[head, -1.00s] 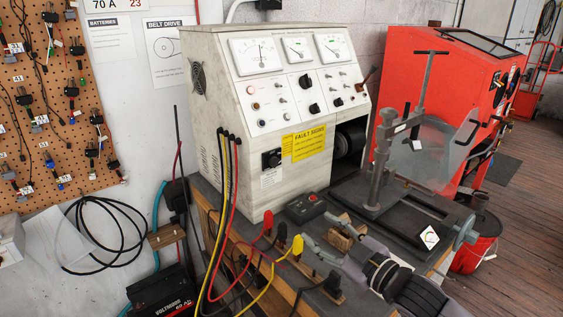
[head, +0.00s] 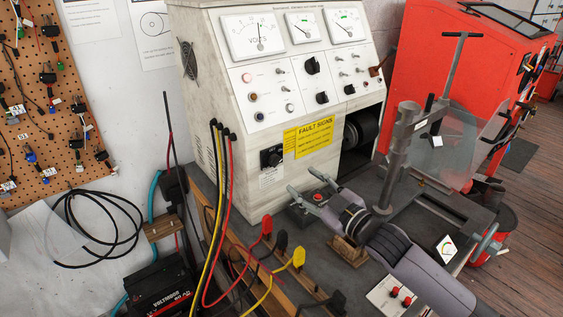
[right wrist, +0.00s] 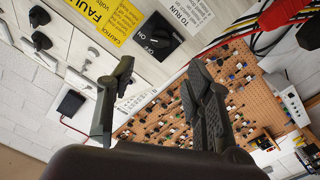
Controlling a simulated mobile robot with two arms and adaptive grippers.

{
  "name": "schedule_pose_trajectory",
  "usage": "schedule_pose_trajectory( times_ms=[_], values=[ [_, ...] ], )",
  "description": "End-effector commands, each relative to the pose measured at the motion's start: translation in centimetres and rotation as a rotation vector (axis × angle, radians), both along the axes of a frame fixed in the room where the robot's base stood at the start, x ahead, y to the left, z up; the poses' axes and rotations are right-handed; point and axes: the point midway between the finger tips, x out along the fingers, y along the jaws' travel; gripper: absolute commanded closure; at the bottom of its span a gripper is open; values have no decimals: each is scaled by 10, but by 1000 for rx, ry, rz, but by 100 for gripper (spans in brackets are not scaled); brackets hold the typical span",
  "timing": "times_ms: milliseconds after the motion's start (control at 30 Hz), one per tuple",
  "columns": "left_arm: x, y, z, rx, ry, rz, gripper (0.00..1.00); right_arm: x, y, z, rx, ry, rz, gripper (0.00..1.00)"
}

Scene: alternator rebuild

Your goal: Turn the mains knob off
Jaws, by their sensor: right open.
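The mains knob (head: 271,157) is a black rotary knob on a dark square plate, low on the front of the pale test bench (head: 208,110), left of the yellow fault sign (head: 308,139). It shows larger in the right wrist view (right wrist: 157,37), with ON lettering on its plate; which way it points is hard to tell. My right gripper (head: 304,181) is open and empty, below and right of the knob, apart from it. My left gripper is out of view.
Red, yellow and black cables (head: 222,180) hang left of the knob. A small box with a red button (head: 318,197) lies below my right gripper. A press-like stand (head: 402,150) rises to the right, before a red cabinet (head: 440,75).

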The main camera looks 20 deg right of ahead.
Motion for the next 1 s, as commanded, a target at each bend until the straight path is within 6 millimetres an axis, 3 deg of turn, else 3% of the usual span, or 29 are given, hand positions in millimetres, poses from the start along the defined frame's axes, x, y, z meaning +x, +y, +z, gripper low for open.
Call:
schedule_pose_trajectory(
  times_ms=[300,433,600,900,1000],
  values=[
    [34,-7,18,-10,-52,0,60,64,23,3,1,-2,0,53],
    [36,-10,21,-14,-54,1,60,81,30,2,-1,0,0,53],
    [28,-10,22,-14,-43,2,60,93,34,1,-1,-1,1,53],
    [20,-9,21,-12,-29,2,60,95,35,0,-1,1,2,53],
    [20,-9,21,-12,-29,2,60,95,35,0,-1,0,1,59]
  ],
)
